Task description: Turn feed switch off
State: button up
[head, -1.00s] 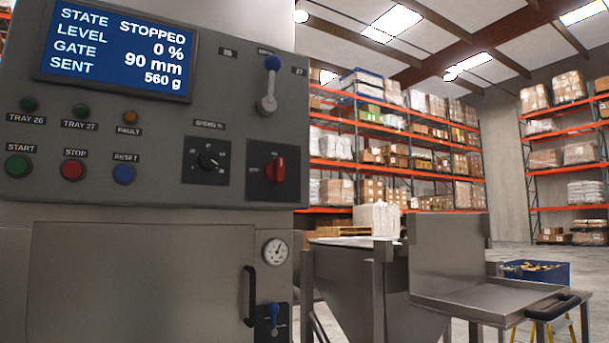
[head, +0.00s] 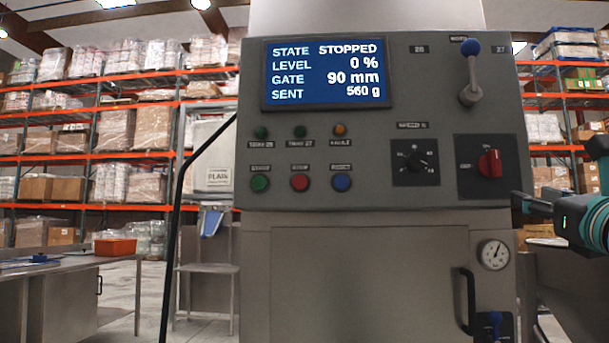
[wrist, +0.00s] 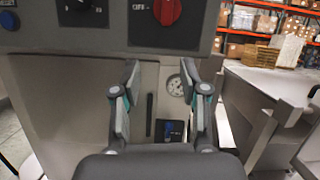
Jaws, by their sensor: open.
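The feed switch appears to be the red rotary knob (head: 489,163) on a black plate at the lower right of the grey control panel. Its grip stands about upright, and an OFF mark is to its left. In the wrist view the red knob (wrist: 167,10) is at the top edge, partly cut off. My gripper (wrist: 160,78) is open and empty, its fingers spread below the knob and apart from it. In the head view my gripper reaches in from the right edge, beside the panel's lower right corner.
The display (head: 324,73) reads STOPPED. A black speed dial (head: 415,162) is left of the red knob, and a blue-tipped lever (head: 470,72) is above. A gauge (head: 493,254) and a door handle (head: 467,300) are below. A steel table (head: 60,270) stands left.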

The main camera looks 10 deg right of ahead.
aim_at(497, 162)
jog(key=shift+m+t+h, duration=0.3)
jog(key=shift+m+t, duration=0.1)
jog(key=shift+m, duration=0.4)
jog(key=r+p+x, duration=0.1)
jog(key=x, duration=0.3)
jog(key=p+x, duration=0.1)
jog(key=x, duration=0.4)
jog(key=s+r+p+x, duration=0.1)
jog(key=x, duration=0.3)
jog(key=shift+d+r, duration=0.2)
jog(key=shift+r, duration=0.25)
grip_shut()
